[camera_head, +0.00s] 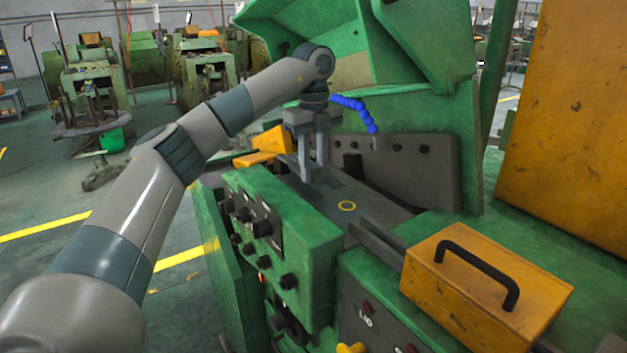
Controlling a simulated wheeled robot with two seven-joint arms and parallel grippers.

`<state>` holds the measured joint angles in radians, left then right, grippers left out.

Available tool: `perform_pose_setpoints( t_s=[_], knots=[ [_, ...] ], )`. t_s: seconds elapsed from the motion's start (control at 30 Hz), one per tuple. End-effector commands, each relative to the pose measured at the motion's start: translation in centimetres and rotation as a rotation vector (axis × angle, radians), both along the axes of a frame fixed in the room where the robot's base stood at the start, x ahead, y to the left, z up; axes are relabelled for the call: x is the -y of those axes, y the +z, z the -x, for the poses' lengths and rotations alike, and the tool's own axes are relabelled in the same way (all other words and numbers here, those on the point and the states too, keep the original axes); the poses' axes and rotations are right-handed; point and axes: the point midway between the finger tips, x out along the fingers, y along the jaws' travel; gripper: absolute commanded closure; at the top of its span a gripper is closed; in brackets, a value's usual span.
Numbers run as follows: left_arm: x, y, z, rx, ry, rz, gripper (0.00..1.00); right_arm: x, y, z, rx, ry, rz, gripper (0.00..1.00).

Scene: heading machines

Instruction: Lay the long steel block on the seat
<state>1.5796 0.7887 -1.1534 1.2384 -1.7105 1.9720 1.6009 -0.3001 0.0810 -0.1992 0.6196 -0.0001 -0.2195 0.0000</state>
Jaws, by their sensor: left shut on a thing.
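My left gripper (312,178) points down over the dark grey bed of the green machine. It is shut on a grey steel piece, the long steel block, which is mostly hidden by the fingers and hard to tell apart from them. I cannot tell for sure which part of the bed is the seat, or whether the block touches the bed. My right gripper is not in view.
A green control box (280,240) with black knobs stands in front of the bed. A yellow cover with a black handle (487,285) is at right. A blue segmented hose (355,108) hangs behind the gripper. A dark back plate (405,165) and raised green hood (425,45) bound the far side.

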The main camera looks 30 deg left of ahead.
Motion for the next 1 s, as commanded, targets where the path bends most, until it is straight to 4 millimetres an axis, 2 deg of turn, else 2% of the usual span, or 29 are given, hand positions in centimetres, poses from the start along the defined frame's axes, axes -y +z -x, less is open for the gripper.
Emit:
perform_pose_setpoints(
  t_s=[0.27,0.6,1.0],
  knots=[
    [0.0,-0.4,0.0,-0.001,0.000,-0.001,1.00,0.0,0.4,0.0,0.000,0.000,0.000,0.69],
    [0.0,-3.7,0.0,0.003,0.002,-0.002,1.00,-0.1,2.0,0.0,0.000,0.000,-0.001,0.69],
    [0.0,-4.2,0.0,0.003,0.002,-0.002,1.00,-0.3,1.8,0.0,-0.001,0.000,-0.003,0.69]
  ],
)
